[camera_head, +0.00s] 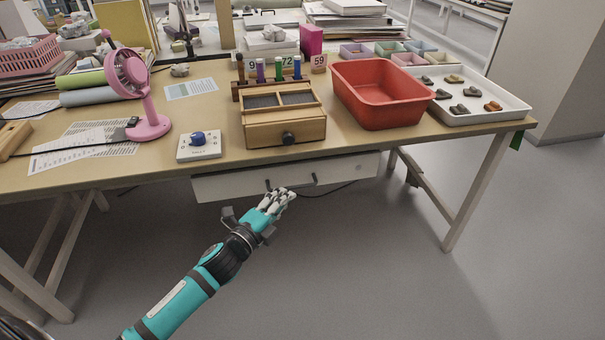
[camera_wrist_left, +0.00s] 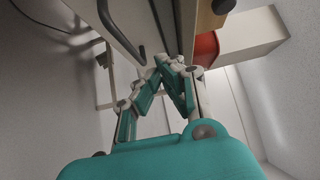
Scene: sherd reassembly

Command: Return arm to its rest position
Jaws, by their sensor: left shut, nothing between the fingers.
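My left gripper (camera_head: 284,198) is teal and white and hangs in front of the table, close to the handle of the under-table drawer (camera_head: 230,188). Its arm comes in from the lower left. In the left wrist view the gripper's fingers (camera_wrist_left: 170,68) come together at the tips with nothing between them. Whether it touches the drawer handle cannot be told. My right gripper is in neither view.
The table (camera_head: 365,139) carries a pink fan (camera_head: 149,124), a white box with a blue knob (camera_head: 199,147), a wooden box (camera_head: 284,131), a red tub (camera_head: 382,98) and a white tray of sherds (camera_head: 505,113). The floor (camera_head: 350,285) in front is clear.

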